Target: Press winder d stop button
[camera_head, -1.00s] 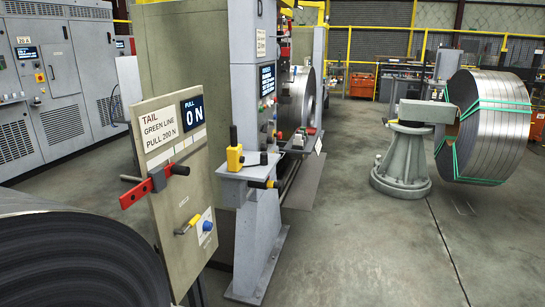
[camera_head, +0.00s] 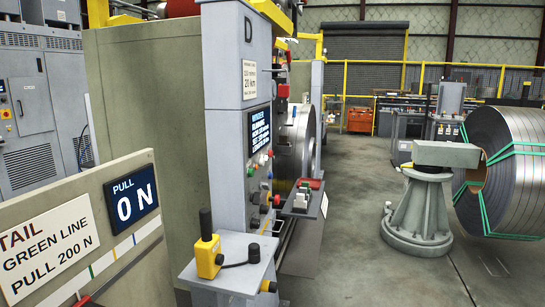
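The winder D post (camera_head: 227,115) stands left of centre, a tall grey column with a "D" on its upper face. Its narrow right side carries a lit display (camera_head: 260,129) and, below that, a column of small coloured buttons and knobs (camera_head: 260,178). A red knob or button shows near the top of that column. Which one is the stop button I cannot tell, as the labels are too small. Neither of my grippers shows in the head view.
A grey pedestal with a yellow joystick box (camera_head: 209,257) stands before the post. The "PULL 0 N" board (camera_head: 100,225) blocks the near left. A steel coil (camera_head: 506,160) and its grey stand (camera_head: 418,215) are at right. The floor (camera_head: 360,265) between is clear.

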